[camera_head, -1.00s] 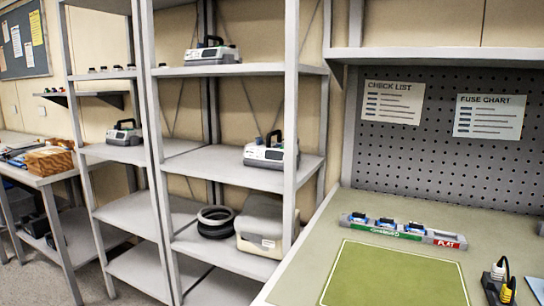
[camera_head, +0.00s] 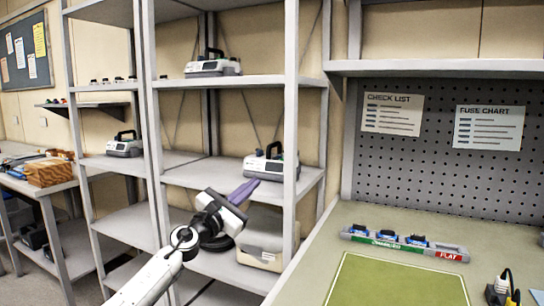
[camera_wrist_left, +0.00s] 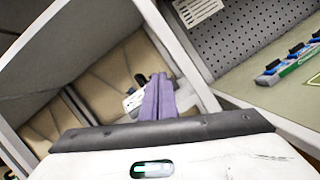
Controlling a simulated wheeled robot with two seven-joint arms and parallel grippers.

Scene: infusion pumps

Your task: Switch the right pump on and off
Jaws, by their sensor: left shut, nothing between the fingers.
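The right pump (camera_head: 265,167) is a white and grey unit with a dark carry handle, sitting on the middle shelf of the centre rack. My left gripper (camera_head: 245,189) has purple fingers, shut and empty, just in front of and below the pump's front left. I cannot tell whether the tips touch it. In the left wrist view the shut fingers (camera_wrist_left: 160,78) point toward the pump (camera_wrist_left: 132,102) and cover part of it. Its switch is too small to make out. My right gripper is out of view.
Another pump (camera_head: 212,67) stands on the shelf above, and one more (camera_head: 124,148) on the left rack. A rack post (camera_head: 291,110) rises close to the right pump. The workbench (camera_head: 310,275) at right holds a fuse strip (camera_head: 400,243).

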